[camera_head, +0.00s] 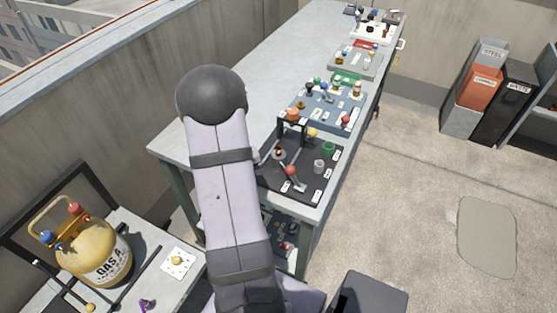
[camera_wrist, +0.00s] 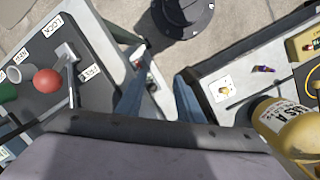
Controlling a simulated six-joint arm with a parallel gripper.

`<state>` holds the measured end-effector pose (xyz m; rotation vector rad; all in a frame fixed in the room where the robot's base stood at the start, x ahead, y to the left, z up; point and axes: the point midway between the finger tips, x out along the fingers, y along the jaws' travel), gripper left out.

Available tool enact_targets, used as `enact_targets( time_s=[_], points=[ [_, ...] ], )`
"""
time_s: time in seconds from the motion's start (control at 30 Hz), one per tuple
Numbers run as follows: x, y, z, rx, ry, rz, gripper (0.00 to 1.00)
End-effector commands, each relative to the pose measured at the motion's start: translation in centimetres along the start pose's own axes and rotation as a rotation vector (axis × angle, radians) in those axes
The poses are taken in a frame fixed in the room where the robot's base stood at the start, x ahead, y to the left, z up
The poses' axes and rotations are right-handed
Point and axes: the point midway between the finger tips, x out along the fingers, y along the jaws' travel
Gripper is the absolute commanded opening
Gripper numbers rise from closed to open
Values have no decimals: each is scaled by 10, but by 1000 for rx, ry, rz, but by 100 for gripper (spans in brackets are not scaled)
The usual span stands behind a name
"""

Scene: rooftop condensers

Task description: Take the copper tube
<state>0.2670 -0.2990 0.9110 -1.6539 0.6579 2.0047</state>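I cannot pick out a copper tube with certainty in either view. The black mat (camera_head: 318,190) at the near end of the long bench carries several small fittings, including a red ball (camera_head: 291,170) on a grey lever and a small copper-coloured piece (camera_head: 279,153) too small to identify. The red ball also shows at the left of the wrist view (camera_wrist: 47,80). My gripper (camera_wrist: 160,82) shows two bluish fingers spread apart with nothing between them, above the gap between the bench and the low table. In the head view my arm hides the gripper.
The low table (camera_head: 190,285) holds a yellow gas cylinder (camera_head: 92,252), a white card (camera_head: 178,262), dark hoses and a small purple item. Further mats and trays line the long bench (camera_head: 262,70). Bins (camera_head: 478,98) stand by the wall at right. The floor (camera_head: 410,190) is mostly clear.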

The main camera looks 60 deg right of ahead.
Motion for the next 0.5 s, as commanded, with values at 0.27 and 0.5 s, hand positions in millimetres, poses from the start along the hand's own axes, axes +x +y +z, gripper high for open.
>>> enact_targets(
  time_s=[0.27, 0.5],
  points=[
    [-57, 89, -102, -445, 77, 205, 34],
    [-110, 127, -114, -943, -31, 339, 34]
  ],
)
